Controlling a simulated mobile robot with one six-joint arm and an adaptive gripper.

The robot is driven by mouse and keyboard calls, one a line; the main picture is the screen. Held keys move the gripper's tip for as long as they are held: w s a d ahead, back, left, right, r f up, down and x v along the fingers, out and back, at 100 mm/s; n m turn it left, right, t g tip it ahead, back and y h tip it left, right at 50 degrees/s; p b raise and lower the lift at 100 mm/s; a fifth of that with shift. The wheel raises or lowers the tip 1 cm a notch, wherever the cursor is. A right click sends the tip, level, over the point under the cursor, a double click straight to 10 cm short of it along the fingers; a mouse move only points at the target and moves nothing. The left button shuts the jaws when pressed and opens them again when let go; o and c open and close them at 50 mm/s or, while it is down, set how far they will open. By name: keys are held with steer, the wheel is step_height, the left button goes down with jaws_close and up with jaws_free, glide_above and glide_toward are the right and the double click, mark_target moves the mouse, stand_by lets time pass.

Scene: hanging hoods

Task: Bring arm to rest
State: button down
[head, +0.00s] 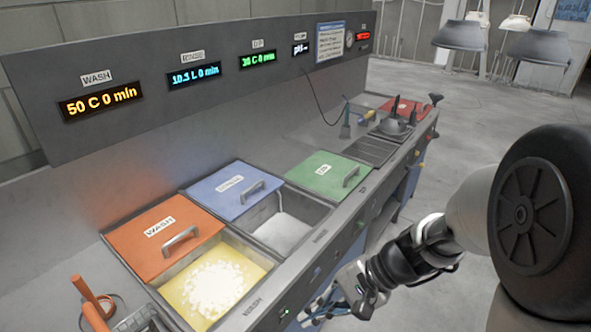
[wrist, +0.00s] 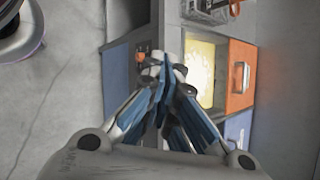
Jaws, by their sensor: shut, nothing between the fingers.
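My gripper (wrist: 166,66) is shut, its blue-padded fingers together and nothing between them in the wrist view. In the head view my gripper (head: 322,306) is low, beside the front of the wash station, with its fingers partly hard to make out. My arm reaches in from the right. The gripper appears apart from the counter, on its front side.
The counter holds an orange wash lid (head: 160,238), a yellow foamy basin (head: 250,268), a blue lid (head: 232,186) and a green lid (head: 330,172). Grey hoods (head: 460,36) hang at upper right. Open floor (head: 480,110) lies right of the counter.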

steer(key=s+d+r+n+t+h, duration=0.5)
steer(key=s+d+r+n+h, duration=0.3)
steer(key=s+d+r, duration=0.2)
steer(key=shift+s+d+r+h, duration=0.25)
steer(key=shift+s+r+h, duration=0.15)
steer(key=shift+s+r, duration=0.7)
steer(key=shift+s+a+f, duration=0.15)
